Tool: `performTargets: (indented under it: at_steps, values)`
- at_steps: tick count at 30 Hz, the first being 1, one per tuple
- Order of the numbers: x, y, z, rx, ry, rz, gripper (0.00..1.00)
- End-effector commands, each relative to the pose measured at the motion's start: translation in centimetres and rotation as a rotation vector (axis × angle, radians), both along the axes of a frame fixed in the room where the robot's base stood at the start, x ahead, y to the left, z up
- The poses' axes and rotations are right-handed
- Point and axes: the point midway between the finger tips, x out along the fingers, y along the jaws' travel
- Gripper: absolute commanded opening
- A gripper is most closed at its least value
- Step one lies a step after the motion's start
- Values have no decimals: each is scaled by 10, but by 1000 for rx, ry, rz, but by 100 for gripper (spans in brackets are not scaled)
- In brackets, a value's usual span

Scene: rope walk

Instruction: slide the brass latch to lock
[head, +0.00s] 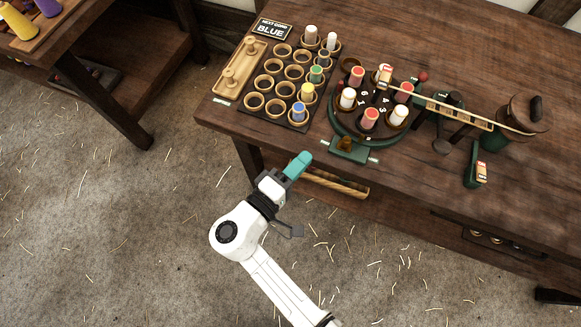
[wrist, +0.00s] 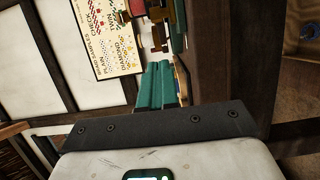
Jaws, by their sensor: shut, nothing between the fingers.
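The brass latch (head: 345,144) is a small brass piece on a green bracket with a pale rod, at the front edge of the table. It sits just in front of the round green-rimmed turntable (head: 334,118). My gripper (head: 299,164) has teal fingers that are shut and empty. It is off the table's front edge, to the left of and nearer than the latch, apart from it. In the wrist view the shut teal fingers (wrist: 155,86) point up the picture. I cannot make out the latch there.
A rack (head: 275,112) of round cups with coloured spools stands left of the turntable. A sign (head: 271,30) reads "NEXT CORD BLUE". The floor before the table is open.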

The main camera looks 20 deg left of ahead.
Motion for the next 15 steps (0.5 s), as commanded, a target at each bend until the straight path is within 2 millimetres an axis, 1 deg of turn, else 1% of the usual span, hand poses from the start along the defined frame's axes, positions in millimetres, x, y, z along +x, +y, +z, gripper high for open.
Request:
performTargets:
  at_steps: [1,6,9,15]
  values:
    - [11,-5,2,-2,0,-3,0]
    - [41,-15,2,-2,0,-2,0]
    - [46,-31,2,-1,3,-5,0]
    - [53,-47,0,-1,0,-1,0]
